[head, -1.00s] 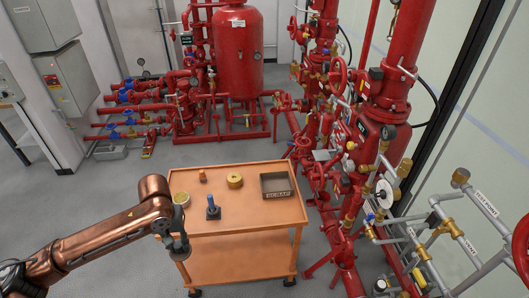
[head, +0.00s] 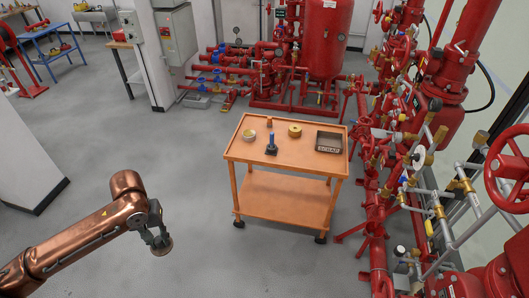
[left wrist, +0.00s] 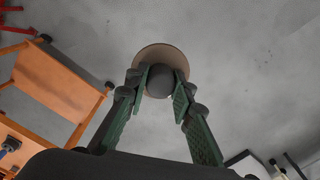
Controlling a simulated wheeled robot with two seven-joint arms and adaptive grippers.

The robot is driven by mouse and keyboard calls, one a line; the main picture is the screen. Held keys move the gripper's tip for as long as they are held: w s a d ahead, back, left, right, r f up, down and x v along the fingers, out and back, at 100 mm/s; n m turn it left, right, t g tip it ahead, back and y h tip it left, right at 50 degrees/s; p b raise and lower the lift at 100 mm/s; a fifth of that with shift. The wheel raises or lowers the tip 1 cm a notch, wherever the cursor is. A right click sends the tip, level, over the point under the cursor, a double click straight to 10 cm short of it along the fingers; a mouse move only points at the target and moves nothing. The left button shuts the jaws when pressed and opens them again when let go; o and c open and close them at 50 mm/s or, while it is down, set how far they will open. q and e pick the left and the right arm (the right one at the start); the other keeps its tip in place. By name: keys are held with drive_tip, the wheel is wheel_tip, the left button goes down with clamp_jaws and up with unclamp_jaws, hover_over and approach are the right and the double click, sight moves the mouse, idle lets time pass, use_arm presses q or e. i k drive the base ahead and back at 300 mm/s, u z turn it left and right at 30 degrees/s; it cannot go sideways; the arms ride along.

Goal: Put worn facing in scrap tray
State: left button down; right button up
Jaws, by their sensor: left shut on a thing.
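My left gripper (head: 157,232) is at the lower left of the head view, over open floor and clear of the orange cart. It is shut on a round disc with a dark centre, which looks like the worn facing (head: 162,247). In the left wrist view the fingers (left wrist: 160,88) pinch the dark centre, and the tan rim of the facing (left wrist: 150,54) shows beyond them. The scrap tray (head: 343,138), a dark open box labelled SCRAP, sits at the right of the cart top and looks empty. My right gripper is not in view.
The orange cart (head: 288,160) also holds a pale-topped round tin (head: 249,134), a blue-handled tool on a dark base (head: 271,144), a brass ring (head: 295,130) and a small copper-coloured piece (head: 269,121). Red pipework (head: 375,235) stands close on the right. Floor left of the cart is clear.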

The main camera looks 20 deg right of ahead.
sight(329, 144)
drive_tip(key=u, duration=0.25)
drive_tip(key=i, duration=0.45)
drive_tip(key=z, duration=0.5)
drive_tip(key=i, duration=1.65)
drive_tip(key=z, duration=1.85)
drive_tip(key=i, duration=0.85)
drive_tip(key=z, duration=0.9)
